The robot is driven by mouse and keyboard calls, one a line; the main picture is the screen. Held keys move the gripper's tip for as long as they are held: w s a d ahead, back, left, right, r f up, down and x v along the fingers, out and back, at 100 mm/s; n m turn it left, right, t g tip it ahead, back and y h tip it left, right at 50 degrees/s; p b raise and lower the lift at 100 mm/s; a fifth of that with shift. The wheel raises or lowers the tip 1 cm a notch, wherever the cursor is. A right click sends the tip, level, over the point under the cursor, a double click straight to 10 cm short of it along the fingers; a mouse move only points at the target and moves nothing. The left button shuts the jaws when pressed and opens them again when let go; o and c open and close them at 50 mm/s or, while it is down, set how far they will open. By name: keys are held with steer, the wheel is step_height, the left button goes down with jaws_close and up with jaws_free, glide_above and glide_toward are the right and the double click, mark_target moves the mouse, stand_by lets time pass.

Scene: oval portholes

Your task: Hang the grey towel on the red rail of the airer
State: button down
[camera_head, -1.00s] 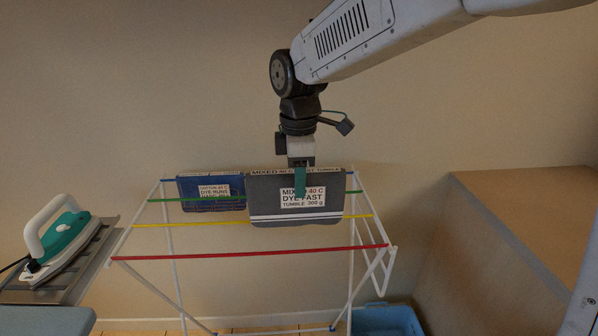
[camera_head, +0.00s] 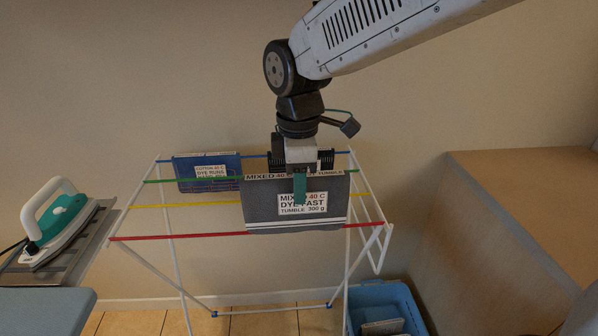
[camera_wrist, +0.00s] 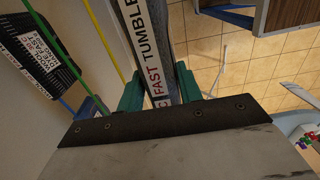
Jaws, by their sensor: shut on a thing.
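My gripper (camera_head: 301,190) is shut on the grey towel (camera_head: 264,208), which hangs folded from its teal fingers, white stripes near the lower edge and a "MIXED 40 C DYE FAST" label facing the head camera. In the wrist view the towel's top fold (camera_wrist: 150,58) lies between both fingers. The white airer (camera_head: 174,270) stands below. Its red rail (camera_head: 175,236) is the nearest rail in the head view. The towel's lower edge overlaps the red rail in the picture and hides its middle; I cannot tell whether they touch.
A blue towel (camera_head: 187,170) hangs at the airer's back left, near the blue and green rails. The yellow rail (camera_head: 190,205) lies between green and red. An iron (camera_head: 50,225) stands at left. A blue tub (camera_head: 372,293) is on the floor; a wooden cabinet (camera_head: 520,190) stands at right.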

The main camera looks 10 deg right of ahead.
mark_target(299, 227)
steer(key=shift+f, duration=5.85)
steer(key=c, duration=0.9)
jaws_free()
steer(key=shift+o, duration=0.2)
